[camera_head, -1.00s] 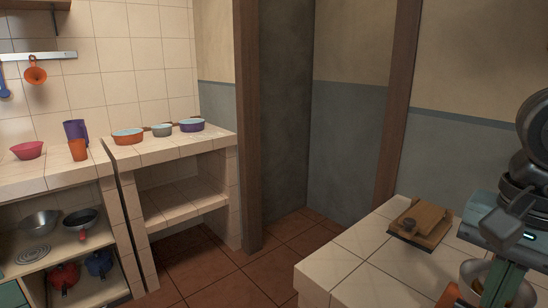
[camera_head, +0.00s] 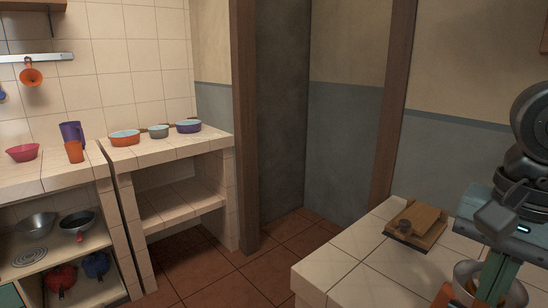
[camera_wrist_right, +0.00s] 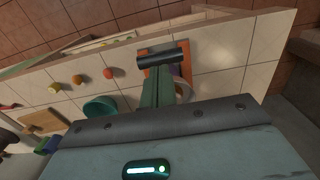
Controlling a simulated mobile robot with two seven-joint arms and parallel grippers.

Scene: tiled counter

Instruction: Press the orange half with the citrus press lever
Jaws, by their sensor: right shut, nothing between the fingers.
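My right gripper (camera_head: 493,285) points down at the lower right of the head view, its fingertips cut off or hidden. In the right wrist view its green fingers (camera_wrist_right: 158,92) are together and empty. A dark cylindrical bar (camera_wrist_right: 162,58) lies across their far end; I cannot tell whether it is the press lever's grip or whether they touch. An orange base (camera_wrist_right: 150,72), seemingly the citrus press, shows behind it. In the head view a pale metal cup (camera_head: 464,273) and an orange-brown part (camera_head: 448,296) show beside my fingers. The orange half cannot be made out. My left gripper is out of view.
A wooden board (camera_head: 420,222) with a small dark item lies on the tiled counter (camera_head: 370,258). The wrist view shows small round yellow (camera_wrist_right: 55,88), orange (camera_wrist_right: 77,79) and red (camera_wrist_right: 109,73) things and a teal bowl (camera_wrist_right: 100,106). The counter's left front is clear.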

